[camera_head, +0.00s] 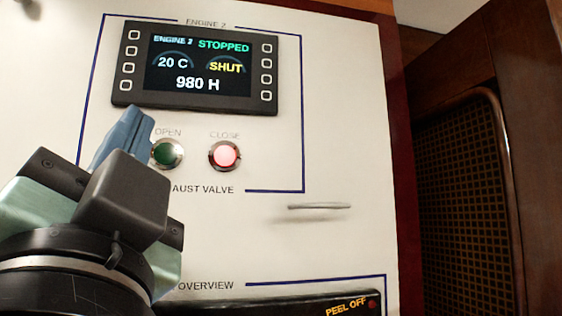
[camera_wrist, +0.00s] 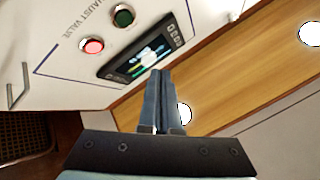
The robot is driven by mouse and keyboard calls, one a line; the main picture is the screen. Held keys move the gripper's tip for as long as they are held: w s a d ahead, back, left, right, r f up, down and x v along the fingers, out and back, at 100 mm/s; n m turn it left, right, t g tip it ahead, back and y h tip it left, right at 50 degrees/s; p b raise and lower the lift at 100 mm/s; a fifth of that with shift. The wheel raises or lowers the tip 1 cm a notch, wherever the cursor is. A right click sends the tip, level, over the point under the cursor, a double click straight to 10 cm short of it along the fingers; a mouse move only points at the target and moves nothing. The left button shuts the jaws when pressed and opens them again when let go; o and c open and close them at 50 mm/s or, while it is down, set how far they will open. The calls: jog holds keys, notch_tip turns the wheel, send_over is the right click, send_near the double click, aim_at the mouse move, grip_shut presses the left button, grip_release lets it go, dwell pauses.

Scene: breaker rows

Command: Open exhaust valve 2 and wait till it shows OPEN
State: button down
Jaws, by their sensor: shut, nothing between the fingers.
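The Engine 2 display (camera_head: 206,67) reads STOPPED, 20 C, SHUT in yellow and 980 H. Below it are the dark green OPEN button (camera_head: 167,153) and the lit pinkish-red CLOSE button (camera_head: 225,155), above the exhaust valve label. In the wrist view the green button (camera_wrist: 123,17), the lit red button (camera_wrist: 93,45) and the display (camera_wrist: 142,56) show turned around. My gripper (camera_head: 140,118) is shut and empty. In the head view its fingers cover the area just left of the green button and overlap its left edge. Whether the tips touch the panel cannot be told.
A bar handle (camera_head: 319,207) sticks out of the white panel at lower right. A dark Overview display (camera_head: 340,304) with PEEL OFF lies along the bottom. A wooden cabinet with a woven grille (camera_head: 460,190) stands at right. The panel between buttons and handle is clear.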

aim_at(155, 157)
jog(key=shift+w+a, duration=0.4)
jog(key=shift+w, duration=0.95)
jog(key=shift+w+a, duration=0.35)
jog(key=shift+w, duration=0.95)
jog(key=shift+w+a, duration=0.4)
jog(key=shift+w, duration=0.95)
jog(key=shift+w+a, duration=0.1)
jog(key=shift+w, duration=0.3)
jog(key=shift+w+a, duration=0.1)
jog(key=shift+w, duration=0.3)
jog(key=shift+s, duration=0.15)
jog(key=shift+s+d, duration=0.2)
jog(key=shift+s, duration=0.45)
jog(key=shift+s+d, duration=0.25)
jog(key=shift+s, duration=0.55)
jog(key=shift+s+d, duration=0.2)
jog(key=shift+s, duration=0.6)
jog(key=shift+s+d, duration=0.25)
jog(key=shift+s, duration=0.55)
